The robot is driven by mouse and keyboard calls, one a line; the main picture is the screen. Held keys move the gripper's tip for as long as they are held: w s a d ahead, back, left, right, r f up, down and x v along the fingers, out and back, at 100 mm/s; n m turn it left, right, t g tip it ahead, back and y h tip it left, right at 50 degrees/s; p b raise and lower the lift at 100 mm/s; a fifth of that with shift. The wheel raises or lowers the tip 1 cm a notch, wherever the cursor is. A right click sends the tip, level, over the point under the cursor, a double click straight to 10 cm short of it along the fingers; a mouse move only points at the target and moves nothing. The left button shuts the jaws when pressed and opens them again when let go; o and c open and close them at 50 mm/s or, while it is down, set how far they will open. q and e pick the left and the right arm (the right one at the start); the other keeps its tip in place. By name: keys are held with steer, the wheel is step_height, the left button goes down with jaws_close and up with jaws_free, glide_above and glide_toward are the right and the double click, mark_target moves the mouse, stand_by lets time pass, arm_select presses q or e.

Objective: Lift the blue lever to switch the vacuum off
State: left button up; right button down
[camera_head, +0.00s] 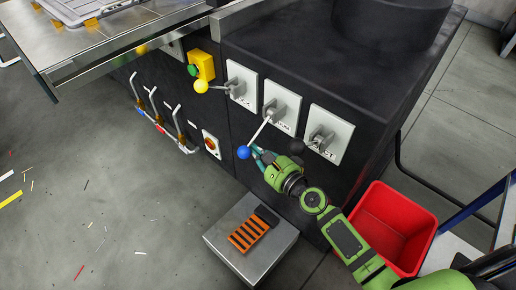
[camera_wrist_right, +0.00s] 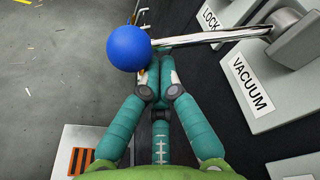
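The blue lever's ball (camera_head: 244,152) hangs at the lower end of a metal rod from the vacuum plate (camera_head: 286,104), so the lever points down and left. My right gripper (camera_head: 257,153) is just right of the ball, close to the rod. In the right wrist view, the blue ball (camera_wrist_right: 128,48) and rod (camera_wrist_right: 205,40) lie across the fingertips (camera_wrist_right: 157,72). The fingers are drawn together, with nothing seen between them. Whether they touch the rod is unclear. The VACUUM label (camera_wrist_right: 252,84) is at right. My left gripper is not in view.
A yellow-knobbed lever (camera_head: 201,86) is left of the blue one, and a black-knobbed lever (camera_head: 297,146) is close on its right, above my right gripper. A red bin (camera_head: 425,212) and a metal box with an orange-striped pedal (camera_head: 225,243) stand below.

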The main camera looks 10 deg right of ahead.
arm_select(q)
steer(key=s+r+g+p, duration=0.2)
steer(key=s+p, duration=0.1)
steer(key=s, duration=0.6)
arm_select(e)
steer(key=r+m+p, duration=0.1)
steer(key=s+a+r+m+p, duration=0.1)
steer(key=r+p, duration=0.1)
steer(key=a+r+m+y+p, duration=0.1)
steer(key=m, duration=0.1)
steer(key=shift+s+a+r+g+p, duration=0.1)
steer(key=shift+s+r+g+p, duration=0.05)
steer(key=shift+r+g+p, duration=0.25)
arm_select(q)
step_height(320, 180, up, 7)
steer(key=p, duration=0.2)
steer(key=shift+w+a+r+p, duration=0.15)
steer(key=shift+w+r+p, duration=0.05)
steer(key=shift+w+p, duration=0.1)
arm_select(e)
steer(key=shift+s+a+r+m, duration=0.15)
steer(key=shift+r+m, duration=0.6)
steer(key=shift+m, duration=0.25)
